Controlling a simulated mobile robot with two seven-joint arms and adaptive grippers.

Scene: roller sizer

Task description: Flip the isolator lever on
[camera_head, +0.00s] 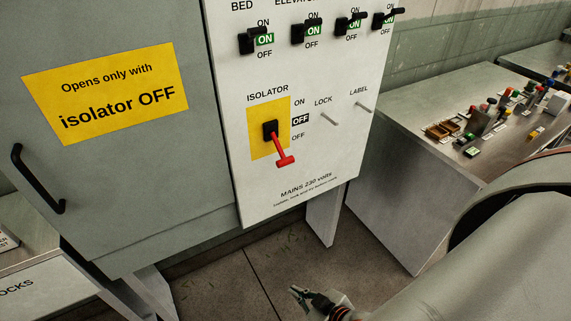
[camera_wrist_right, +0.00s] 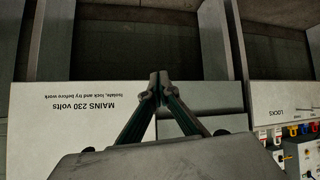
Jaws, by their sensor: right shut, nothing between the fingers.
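The isolator lever (camera_head: 281,149) is red with a T-shaped end, on a black pivot over a yellow plate (camera_head: 257,131) on the white panel (camera_head: 226,60). It points down and slightly right, and the window beside it reads OFF. My right gripper (camera_head: 298,293) is low in the head view, below the lever and well apart from it. In the right wrist view its fingers (camera_wrist_right: 159,86) are together with nothing between them, in front of the panel's lower part (camera_wrist_right: 65,98), where MAINS 230 volts appears upside down. The lever is not visible there. My left gripper is not in view.
Several black switches (camera_head: 299,33) along the panel's top show ON. Two pegs, LOCK (camera_head: 329,117) and LABEL (camera_head: 364,107), stick out right of the lever. A grey door (camera_head: 110,180) with a black handle (camera_head: 38,180) is left. A cluttered bench (camera_head: 415,100) stands right.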

